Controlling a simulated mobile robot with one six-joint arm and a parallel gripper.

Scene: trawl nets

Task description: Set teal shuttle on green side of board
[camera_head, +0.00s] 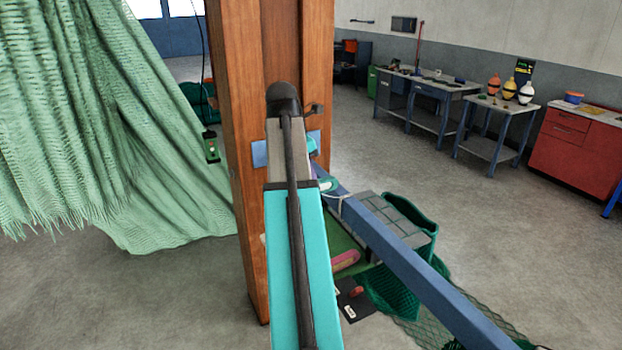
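My arm rises through the middle of the view and hides much of what lies behind it. My gripper is not visible; it seems to be behind the arm. A small teal and white piece (329,185) shows just right of the arm, by the blue rail; I cannot tell whether it is the teal shuttle or part of my wrist. A green surface (342,240), perhaps the board, shows in part below the rail. A pink and tan shuttle-like piece (345,261) lies at its near edge.
A wooden post (236,150) stands behind my arm. A blue rail (400,246) runs to the lower right, beside a grey tiled block (392,222) and a green net bin (425,222). A green net (90,130) hangs left. Workbenches (425,90) stand at the back.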

